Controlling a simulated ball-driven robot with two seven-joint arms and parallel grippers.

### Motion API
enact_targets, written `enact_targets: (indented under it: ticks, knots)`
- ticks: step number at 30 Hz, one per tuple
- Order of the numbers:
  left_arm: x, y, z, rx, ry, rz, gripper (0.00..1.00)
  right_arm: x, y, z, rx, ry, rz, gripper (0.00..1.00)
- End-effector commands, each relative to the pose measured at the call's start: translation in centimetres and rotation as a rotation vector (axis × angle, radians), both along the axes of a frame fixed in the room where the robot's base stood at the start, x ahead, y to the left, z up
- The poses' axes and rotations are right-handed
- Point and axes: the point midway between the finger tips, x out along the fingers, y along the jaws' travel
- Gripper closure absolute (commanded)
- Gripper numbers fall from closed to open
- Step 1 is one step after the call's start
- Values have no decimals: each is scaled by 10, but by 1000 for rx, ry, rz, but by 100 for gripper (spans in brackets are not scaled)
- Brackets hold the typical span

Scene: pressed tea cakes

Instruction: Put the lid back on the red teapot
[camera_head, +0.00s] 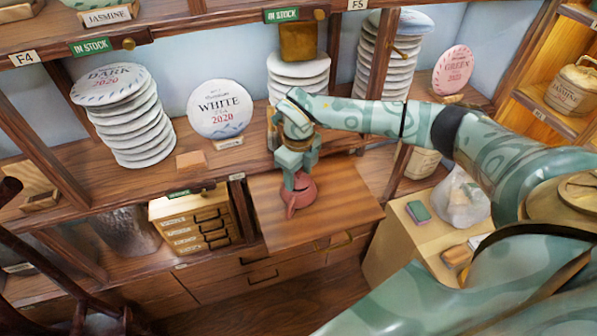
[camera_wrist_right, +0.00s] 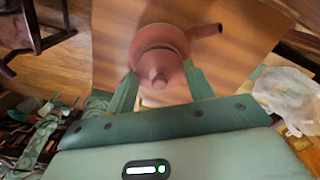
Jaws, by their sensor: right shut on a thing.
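The red teapot (camera_head: 301,193) stands on the brown wooden board (camera_head: 345,202) jutting out from the shelf. In the right wrist view the teapot (camera_wrist_right: 150,32) shows its spout at the upper right. My right gripper (camera_head: 293,181) points down directly over the teapot. Its fingers are on either side of the red lid (camera_wrist_right: 158,65), which has a knob and lines up over the teapot's top. The gripper is shut on the lid. I cannot tell whether the lid rests on the rim or is slightly above it. My left gripper is not in view.
Stacks of white tea cakes (camera_head: 135,122) stand on the shelf behind. A small drawer box (camera_head: 193,222) is left of the board. A side cabinet (camera_head: 402,243) at right holds a clear bag (camera_head: 461,200) and small items. The board around the teapot is clear.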

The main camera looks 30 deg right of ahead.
Motion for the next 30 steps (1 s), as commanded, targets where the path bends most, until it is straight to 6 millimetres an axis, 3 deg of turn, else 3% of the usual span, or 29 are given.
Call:
enact_targets:
  ticks: [14,15,17,23,25,30]
  knots:
    - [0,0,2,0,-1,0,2,0,0,0,0,-1,0,70]
    - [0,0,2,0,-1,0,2,0,0,0,0,-1,0,37]
    - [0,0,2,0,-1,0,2,0,0,0,0,-1,0,22]
    - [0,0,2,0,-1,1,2,0,0,0,0,-1,0,22]
    - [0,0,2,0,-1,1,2,0,0,0,0,-1,0,3]
    - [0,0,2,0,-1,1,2,0,0,0,0,-1,0,0]
